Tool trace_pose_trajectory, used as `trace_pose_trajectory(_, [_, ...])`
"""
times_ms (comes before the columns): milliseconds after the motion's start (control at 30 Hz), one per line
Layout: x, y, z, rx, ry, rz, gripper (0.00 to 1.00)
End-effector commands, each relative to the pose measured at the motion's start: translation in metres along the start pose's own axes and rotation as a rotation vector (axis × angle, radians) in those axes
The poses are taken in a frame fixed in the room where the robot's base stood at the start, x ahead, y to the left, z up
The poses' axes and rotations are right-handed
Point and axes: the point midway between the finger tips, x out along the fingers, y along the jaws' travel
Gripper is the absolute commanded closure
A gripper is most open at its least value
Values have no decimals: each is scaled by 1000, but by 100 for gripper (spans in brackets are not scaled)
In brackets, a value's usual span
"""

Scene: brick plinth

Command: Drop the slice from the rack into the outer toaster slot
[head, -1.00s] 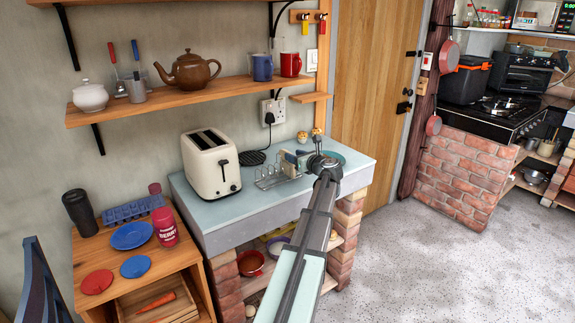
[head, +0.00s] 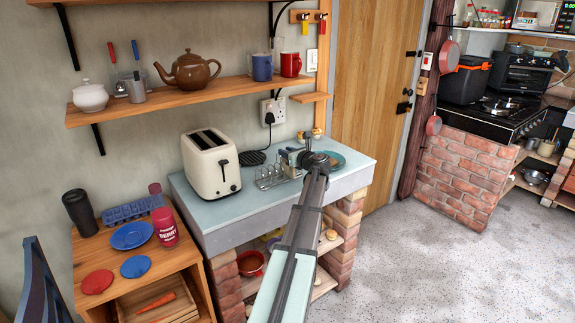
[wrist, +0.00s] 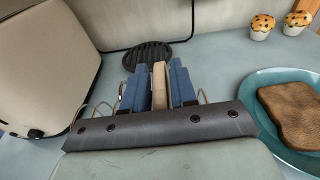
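The tan slice (wrist: 160,86) stands upright between the two blue fingers of my gripper (wrist: 161,82) in the wrist view. The fingers look closed against its faces. The wire rack (head: 268,178) is around and below the fingers; its wire loops (wrist: 204,98) show on both sides in the wrist view. Whether the slice is clear of the rack is hidden. The cream toaster (head: 211,168) stands left of the rack, with two dark slots on top that look empty. Its side (wrist: 45,65) fills the left of the wrist view.
A teal plate (wrist: 255,92) holding a brown slice of toast (wrist: 292,112) lies to the right. Two muffins (wrist: 262,25) stand behind. A dark round trivet (wrist: 154,54) lies on the pale worktop (head: 205,212) behind the rack. A wooden shelf (head: 150,111) hangs above.

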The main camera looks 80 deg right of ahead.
Motion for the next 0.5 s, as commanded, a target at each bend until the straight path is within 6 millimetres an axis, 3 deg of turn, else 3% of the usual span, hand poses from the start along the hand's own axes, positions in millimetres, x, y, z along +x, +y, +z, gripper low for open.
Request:
trace_pose_trajectory(267, [0, 0, 0, 0, 0, 0, 100])
trace_pose_trajectory(500, [0, 0, 0, 0, 0, 0, 100])
